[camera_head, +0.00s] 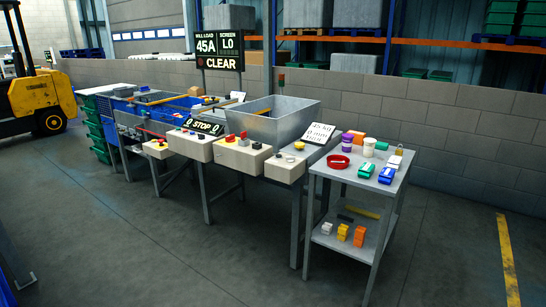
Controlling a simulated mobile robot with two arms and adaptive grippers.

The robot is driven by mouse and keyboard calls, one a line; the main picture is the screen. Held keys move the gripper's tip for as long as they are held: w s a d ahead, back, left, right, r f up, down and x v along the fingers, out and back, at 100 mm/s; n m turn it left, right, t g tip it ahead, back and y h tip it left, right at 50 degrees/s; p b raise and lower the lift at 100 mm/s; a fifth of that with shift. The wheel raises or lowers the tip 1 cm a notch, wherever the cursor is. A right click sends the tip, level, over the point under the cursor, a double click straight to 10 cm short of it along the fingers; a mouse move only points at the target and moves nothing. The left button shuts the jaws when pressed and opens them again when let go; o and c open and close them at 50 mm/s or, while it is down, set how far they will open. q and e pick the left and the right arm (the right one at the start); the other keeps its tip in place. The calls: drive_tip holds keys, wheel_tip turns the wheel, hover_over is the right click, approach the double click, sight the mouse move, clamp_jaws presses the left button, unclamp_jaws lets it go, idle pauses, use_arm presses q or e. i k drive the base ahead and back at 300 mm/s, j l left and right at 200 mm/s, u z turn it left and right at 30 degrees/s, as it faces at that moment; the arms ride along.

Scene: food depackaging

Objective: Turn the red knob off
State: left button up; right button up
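Beige control boxes stand in a row on legs along the front of the machine line. The middle-right control box (240,158) carries small red parts, and one red control (243,134) stands up from its top. Neither of my grippers is in view.
A grey two-shelf cart (318,164) with small coloured items stands right of the boxes. A grey metal hopper (272,119) rises behind them. A sign (219,47) reads "CLEAR". A yellow forklift (36,98) stands far left. Floor in front is clear.

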sight(230, 138)
drive_tip(key=i+l+u, duration=0.15)
drive_tip(key=i+u, duration=0.25)
drive_tip(key=i, duration=0.7)
